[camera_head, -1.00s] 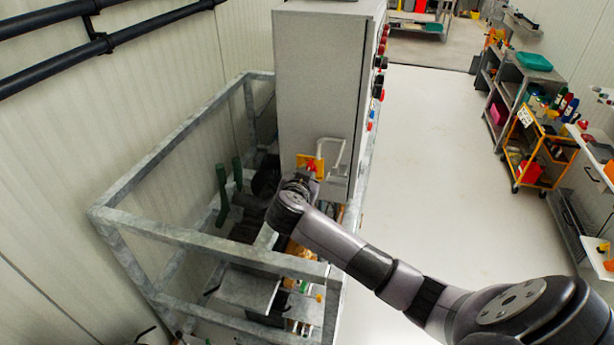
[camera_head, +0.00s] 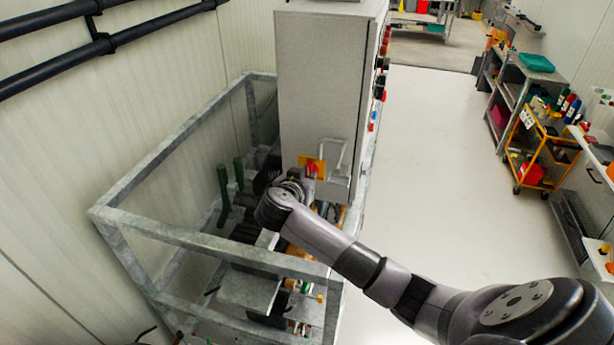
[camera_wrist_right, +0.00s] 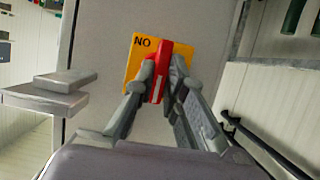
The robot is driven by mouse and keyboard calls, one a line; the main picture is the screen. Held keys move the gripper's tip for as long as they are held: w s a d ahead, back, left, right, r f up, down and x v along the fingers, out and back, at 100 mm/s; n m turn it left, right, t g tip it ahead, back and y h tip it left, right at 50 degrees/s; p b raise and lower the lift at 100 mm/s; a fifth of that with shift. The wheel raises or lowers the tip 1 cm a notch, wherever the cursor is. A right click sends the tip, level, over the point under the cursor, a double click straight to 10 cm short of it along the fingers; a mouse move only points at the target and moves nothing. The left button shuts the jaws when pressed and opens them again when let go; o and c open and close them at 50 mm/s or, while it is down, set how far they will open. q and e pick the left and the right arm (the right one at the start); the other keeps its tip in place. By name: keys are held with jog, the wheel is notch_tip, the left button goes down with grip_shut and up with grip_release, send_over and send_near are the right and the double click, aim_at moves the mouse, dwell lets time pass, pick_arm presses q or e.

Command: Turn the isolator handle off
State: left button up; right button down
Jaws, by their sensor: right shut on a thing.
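The red isolator handle (camera_wrist_right: 158,76) sits on a yellow plate (camera_wrist_right: 133,58) on the side of the grey cabinet (camera_wrist_right: 106,40). In the right wrist view, the fingers of my right gripper (camera_wrist_right: 160,80) are shut on the handle, one on each side. The letters "NO" show on the plate, and the rest of its label is hidden behind the handle and fingers. In the head view, the red handle (camera_head: 312,170) and yellow plate (camera_head: 303,162) show low on the cabinet (camera_head: 318,90), just beyond my right wrist. My left gripper is out of view.
A galvanised frame (camera_head: 190,237) with pump parts stands left of and below the cabinet. A pale bracket (camera_head: 334,158) projects beside the plate. Open floor (camera_head: 440,190) lies to the right, with a yellow trolley (camera_head: 530,150) at the far side.

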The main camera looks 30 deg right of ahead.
jog(key=c, duration=1.6)
grip_release()
jog(key=shift+c, duration=0.2)
jog(key=v, duration=1.2)
